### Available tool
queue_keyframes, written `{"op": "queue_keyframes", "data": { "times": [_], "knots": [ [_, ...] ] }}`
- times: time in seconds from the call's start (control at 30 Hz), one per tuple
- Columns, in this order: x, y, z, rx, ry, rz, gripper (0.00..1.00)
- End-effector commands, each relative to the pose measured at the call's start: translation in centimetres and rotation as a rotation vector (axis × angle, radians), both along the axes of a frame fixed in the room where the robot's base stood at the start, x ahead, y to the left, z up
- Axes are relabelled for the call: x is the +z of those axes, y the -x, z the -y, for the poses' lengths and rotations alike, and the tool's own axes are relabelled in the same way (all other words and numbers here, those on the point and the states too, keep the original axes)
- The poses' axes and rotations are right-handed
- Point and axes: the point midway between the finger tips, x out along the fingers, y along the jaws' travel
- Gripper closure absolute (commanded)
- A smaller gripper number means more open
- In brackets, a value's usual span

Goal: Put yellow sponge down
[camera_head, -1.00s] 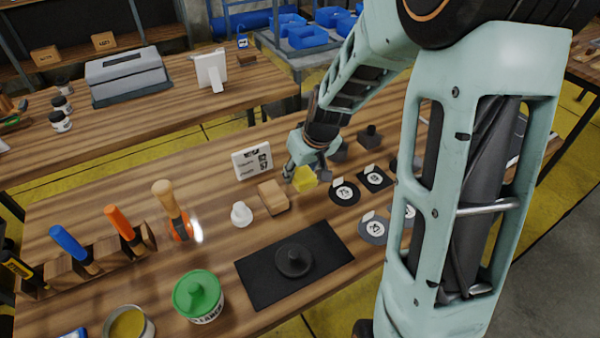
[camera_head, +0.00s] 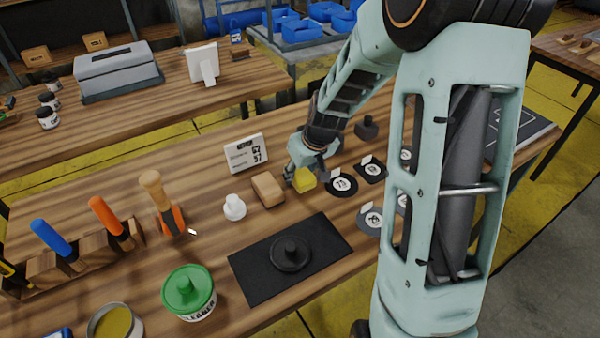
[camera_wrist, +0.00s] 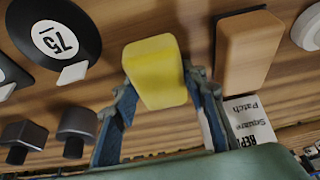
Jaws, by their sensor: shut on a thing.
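The yellow sponge (camera_head: 305,180) is at my gripper (camera_head: 302,172), just right of a tan block (camera_head: 267,189) on the wooden table (camera_head: 205,250). In the wrist view the sponge (camera_wrist: 155,70) sits between the two fingers of my gripper (camera_wrist: 158,88), which are shut on its sides. The sponge is close to the table top; I cannot tell whether it touches it. The tan block also shows in the wrist view (camera_wrist: 246,50), apart from the sponge.
Round black discs (camera_head: 341,183) lie right of the sponge. A white knob (camera_head: 234,208), a black mat (camera_head: 260,275) and a green-lidded can (camera_head: 188,292) stand in front and left. A white sign (camera_head: 246,153) stands behind the block. Dark weights (camera_head: 367,128) stand farther back.

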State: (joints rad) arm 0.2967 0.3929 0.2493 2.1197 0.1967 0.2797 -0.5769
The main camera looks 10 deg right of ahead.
Motion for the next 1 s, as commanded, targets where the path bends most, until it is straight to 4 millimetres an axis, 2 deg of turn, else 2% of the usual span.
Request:
{"op": "queue_keyframes", "data": {
  "times": [0.07, 0.1, 0.23, 0.53, 0.67, 1.0],
  "knots": [
    [-0.5, 0.0, 0.0, 0.000, 0.000, 0.000, 0.80],
    [-0.3, 0.0, 0.0, 0.000, 0.000, 0.000, 0.56],
    [-0.3, 0.1, 0.0, 0.000, -0.001, -0.001, 0.43],
    [-0.1, 0.0, 0.0, 0.000, 0.000, -0.001, 0.43],
    [0.6, 0.0, 0.0, 0.000, 0.000, 0.000, 0.43],
    [6.3, 2.3, 0.8, -0.002, 0.001, 0.004, 0.43]
  ]
}}
